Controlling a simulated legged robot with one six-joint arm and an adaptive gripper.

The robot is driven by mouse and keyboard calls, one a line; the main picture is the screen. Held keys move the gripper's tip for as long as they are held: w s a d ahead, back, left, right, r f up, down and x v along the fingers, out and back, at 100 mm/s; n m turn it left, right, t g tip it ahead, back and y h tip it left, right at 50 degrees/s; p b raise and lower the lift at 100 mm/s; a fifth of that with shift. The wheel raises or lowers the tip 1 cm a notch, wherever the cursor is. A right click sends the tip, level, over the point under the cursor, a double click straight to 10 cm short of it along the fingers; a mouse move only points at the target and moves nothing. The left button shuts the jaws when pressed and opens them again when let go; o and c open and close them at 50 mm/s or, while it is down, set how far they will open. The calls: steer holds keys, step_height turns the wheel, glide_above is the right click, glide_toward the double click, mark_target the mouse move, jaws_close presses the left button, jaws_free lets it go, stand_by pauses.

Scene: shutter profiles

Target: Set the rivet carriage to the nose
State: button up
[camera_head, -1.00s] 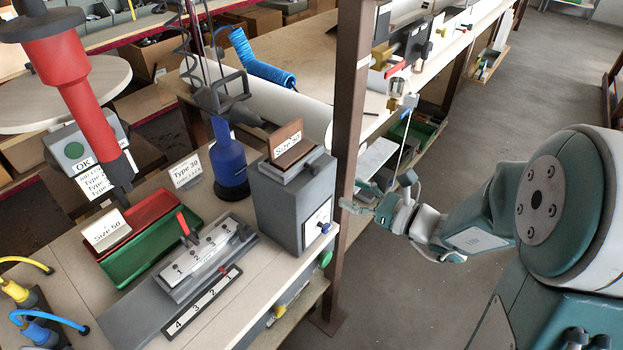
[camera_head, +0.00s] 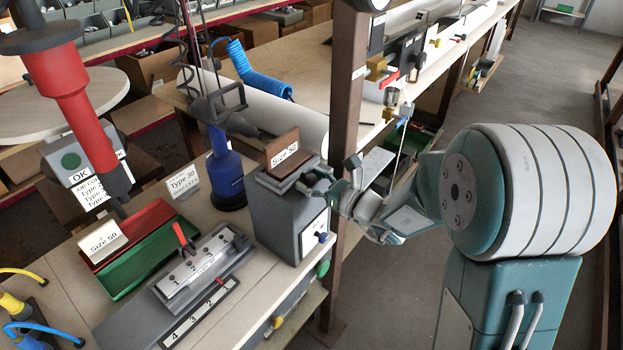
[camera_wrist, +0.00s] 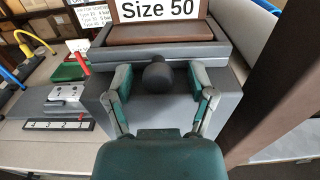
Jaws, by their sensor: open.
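A grey box (camera_head: 277,213) stands at the right end of the bench. On its top lies a grey slab (camera_wrist: 225,49) bearing a brown tray (camera_wrist: 160,33) with a "Size 50" sign (camera_wrist: 157,9). A dark round knob (camera_wrist: 157,78) sticks out in front of the slab towards me. I take slab and tray for the rivet carriage, but no label says so. My gripper (camera_head: 326,182) is at the box's right upper edge. In the wrist view my gripper (camera_wrist: 160,82) is open, one finger on each side of the knob, with gaps visible.
A brown post (camera_head: 347,110) stands close behind my gripper. A red tool (camera_head: 75,95) hangs at the left.

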steer(key=shift+a, duration=0.1)
jaws_close()
steer(key=shift+x, duration=1.4)
jaws_free()
steer(key=shift+s+d, duration=0.1)
steer(key=shift+d, duration=0.1)
steer(key=v, duration=1.1)
steer(key=shift+s+d, duration=0.25)
